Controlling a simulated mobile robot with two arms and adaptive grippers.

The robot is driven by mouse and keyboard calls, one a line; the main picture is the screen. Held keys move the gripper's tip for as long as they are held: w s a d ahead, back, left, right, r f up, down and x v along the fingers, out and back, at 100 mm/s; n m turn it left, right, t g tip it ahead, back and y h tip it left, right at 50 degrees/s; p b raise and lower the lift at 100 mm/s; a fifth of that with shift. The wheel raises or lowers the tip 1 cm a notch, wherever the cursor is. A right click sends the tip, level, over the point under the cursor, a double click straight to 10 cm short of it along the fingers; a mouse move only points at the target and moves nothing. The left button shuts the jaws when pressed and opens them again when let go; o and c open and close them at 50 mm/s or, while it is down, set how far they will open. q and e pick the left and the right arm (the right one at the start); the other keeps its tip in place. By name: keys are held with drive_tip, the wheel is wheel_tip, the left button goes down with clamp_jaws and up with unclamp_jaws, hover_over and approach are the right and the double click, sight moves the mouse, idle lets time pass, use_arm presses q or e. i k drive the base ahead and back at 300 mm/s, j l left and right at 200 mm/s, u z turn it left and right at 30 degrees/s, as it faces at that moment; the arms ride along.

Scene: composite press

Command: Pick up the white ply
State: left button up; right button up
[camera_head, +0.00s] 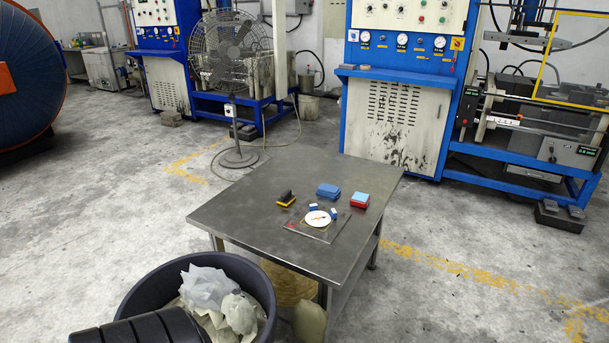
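A small white round ply (317,218) lies on a dark flat plate (300,228) on the metal table. Dark and orange marks show on its face. Two small blue-and-white pieces (312,207) sit at its far edge; I cannot tell whether they touch it.
On the metal table (250,215), a black-and-yellow block (286,199), a blue block (328,191) and a blue-and-red block (360,200) stand behind the plate. A dark bin (150,285) with crumpled sheets stands front left. A fan (231,50) and blue machines (400,90) stand behind.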

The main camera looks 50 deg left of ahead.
sight(315, 218)
drive_tip(key=i+u, duration=0.25)
drive_tip(key=u, duration=0.2)
drive_tip(key=i+u, duration=0.25)
drive_tip(key=u, duration=0.15)
drive_tip(key=i+l+u, duration=0.2)
drive_tip(key=u, duration=0.25)
drive_tip(key=i+l+u, duration=0.2)
drive_tip(key=u, duration=0.25)
drive_tip(key=i+l+u, duration=0.15)
drive_tip(key=l+u, duration=0.15)
drive_tip(key=u, duration=0.15)
